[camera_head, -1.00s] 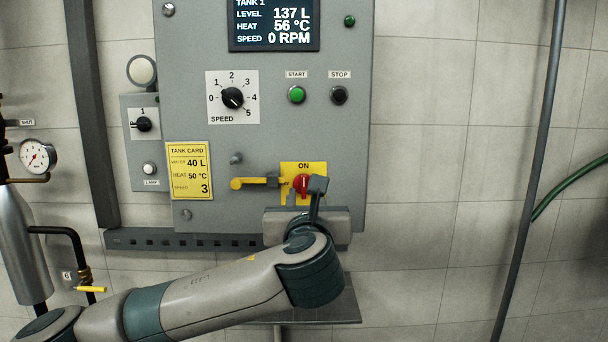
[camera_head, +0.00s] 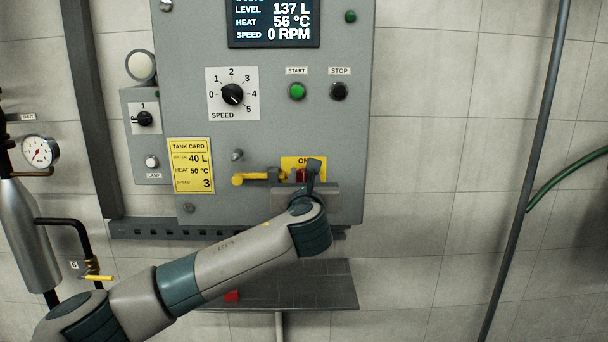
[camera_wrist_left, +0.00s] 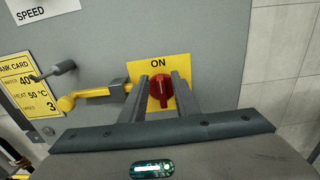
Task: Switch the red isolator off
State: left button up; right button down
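The red isolator knob (camera_wrist_left: 161,90) sits on a yellow plate (camera_wrist_left: 178,66) marked ON, low on the grey panel. Its grip stands upright. In the head view the yellow plate (camera_head: 290,162) and the red knob (camera_head: 301,175) are partly hidden by my left gripper (camera_head: 313,172). In the left wrist view my left gripper (camera_wrist_left: 161,88) is open, with one finger on each side of the knob. I cannot tell whether the fingers touch it. A yellow lever (camera_wrist_left: 92,95) lies horizontally just left of the plate. My right gripper is out of view.
The panel carries a speed dial (camera_head: 232,94), a green START button (camera_head: 297,91), a black STOP button (camera_head: 339,91) and a display (camera_head: 274,22) reading 0 RPM. A grey peg (camera_head: 237,155) sticks out above the lever. A dark shelf (camera_head: 320,285) is below, with a small red object (camera_head: 232,296).

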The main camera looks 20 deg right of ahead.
pick_arm(q)
grip_shut()
